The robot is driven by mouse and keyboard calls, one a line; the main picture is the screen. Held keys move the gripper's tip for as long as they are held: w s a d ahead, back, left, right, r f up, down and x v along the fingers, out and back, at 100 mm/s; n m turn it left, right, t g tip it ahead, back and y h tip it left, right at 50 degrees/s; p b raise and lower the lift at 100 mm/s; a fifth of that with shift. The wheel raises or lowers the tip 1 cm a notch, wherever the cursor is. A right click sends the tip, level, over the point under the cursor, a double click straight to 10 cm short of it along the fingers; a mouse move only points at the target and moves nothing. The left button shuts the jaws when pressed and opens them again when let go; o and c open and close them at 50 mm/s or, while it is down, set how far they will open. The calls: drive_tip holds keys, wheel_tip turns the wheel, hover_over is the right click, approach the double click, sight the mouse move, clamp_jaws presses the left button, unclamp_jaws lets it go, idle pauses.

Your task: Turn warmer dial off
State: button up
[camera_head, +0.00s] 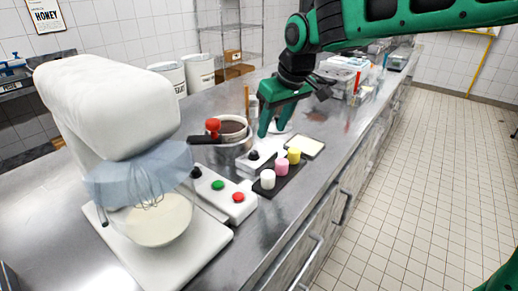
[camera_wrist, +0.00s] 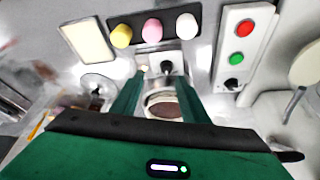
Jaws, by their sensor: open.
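The warmer dial is a small black knob on a light control box beside a round pot of brown sauce (camera_head: 232,127). In the head view the dial (camera_head: 253,155) is just left of and below my gripper (camera_head: 277,130). In the wrist view the dial (camera_wrist: 167,68) shows between the tips of my green fingers (camera_wrist: 165,72), with the pot (camera_wrist: 166,106) behind it. My gripper is open and points down at the box, with nothing held. I cannot tell whether a fingertip touches the dial.
White, pink (camera_head: 281,166) and yellow cups stand on a black tray beside the box. A mixer (camera_head: 110,110) with a bowl stands at left; its control box (camera_head: 222,192) has red and green buttons and another black knob. A pale square plate (camera_head: 306,146) lies at right.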

sight(254, 153)
drive_tip(key=x, duration=0.3)
drive_tip(key=a+x, duration=0.1)
drive_tip(key=x, duration=0.3)
drive_tip(key=a+x, duration=0.1)
drive_tip(key=x, duration=0.3)
drive_tip(key=shift+a+r, duration=0.2)
